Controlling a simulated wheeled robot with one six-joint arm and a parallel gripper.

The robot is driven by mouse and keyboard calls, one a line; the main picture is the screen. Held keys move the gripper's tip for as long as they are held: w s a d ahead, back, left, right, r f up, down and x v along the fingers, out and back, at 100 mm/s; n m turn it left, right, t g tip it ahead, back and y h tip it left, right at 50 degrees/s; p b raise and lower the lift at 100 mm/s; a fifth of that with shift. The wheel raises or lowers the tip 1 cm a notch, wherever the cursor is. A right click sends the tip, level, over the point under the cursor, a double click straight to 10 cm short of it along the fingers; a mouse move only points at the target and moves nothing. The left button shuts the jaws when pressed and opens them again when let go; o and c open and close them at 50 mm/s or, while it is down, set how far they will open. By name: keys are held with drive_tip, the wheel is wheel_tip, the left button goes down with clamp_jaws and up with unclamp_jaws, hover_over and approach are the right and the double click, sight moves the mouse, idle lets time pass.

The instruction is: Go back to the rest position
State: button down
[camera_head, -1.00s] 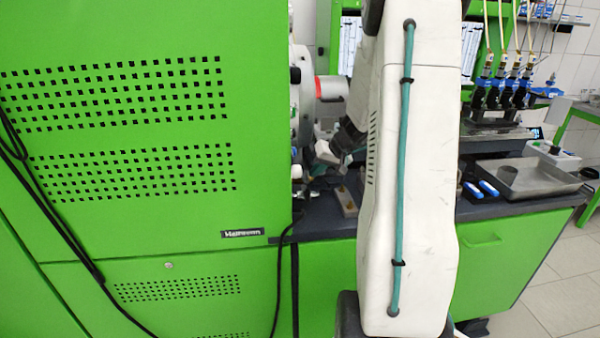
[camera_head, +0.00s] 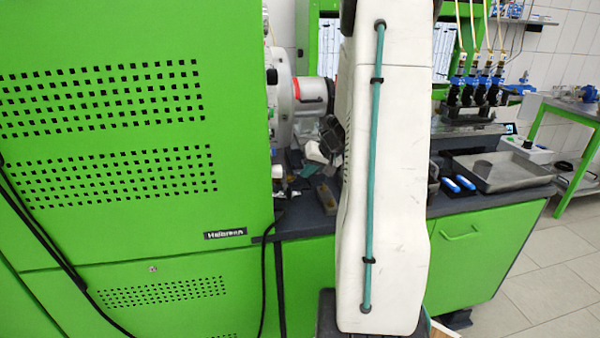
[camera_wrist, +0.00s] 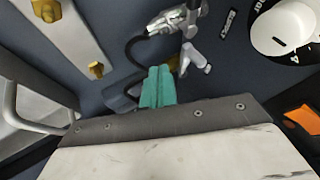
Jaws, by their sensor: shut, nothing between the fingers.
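My gripper (camera_wrist: 158,88) shows in the wrist view as two teal fingers pressed together, with nothing between them. It is over the dark bench top, close to a metal fitting (camera_wrist: 180,20) with a black hose and a light grey handle (camera_wrist: 195,58). I cannot tell whether the fingertips touch anything. In the head view my white arm stands upright in the middle and hides much of the bench behind it. The gripper's fingers cannot be made out clearly there.
A green machine cabinet (camera_head: 130,140) fills the left. On the dark bench are a metal tray (camera_head: 500,172) and blue-topped items (camera_head: 458,184). The wrist view shows a white round knob (camera_wrist: 283,27) and a strip with brass-coloured pieces (camera_wrist: 70,35). Tiled floor (camera_head: 545,270) is clear at right.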

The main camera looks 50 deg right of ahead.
drive_tip(key=v, duration=0.9)
drive_tip(key=shift+a+r, duration=0.35)
drive_tip(key=shift+a, duration=0.05)
drive_tip(key=shift+s, duration=0.15)
drive_tip(key=s+a+r+n+g, duration=0.2)
drive_tip(key=s+a, duration=0.3)
drive_tip(key=a, duration=0.8)
drive_tip(key=s+a+r+n+g, duration=0.2)
drive_tip(key=s+a, duration=0.3)
drive_tip(key=a, duration=0.8)
drive_tip(key=s+a+r+n+g+h, duration=0.1)
drive_tip(key=s+a, duration=0.4)
drive_tip(key=a, duration=0.9)
wheel_tip(320, 180, up, 2)
drive_tip(key=shift+n+g, duration=0.5)
drive_tip(key=shift+n, duration=0.7)
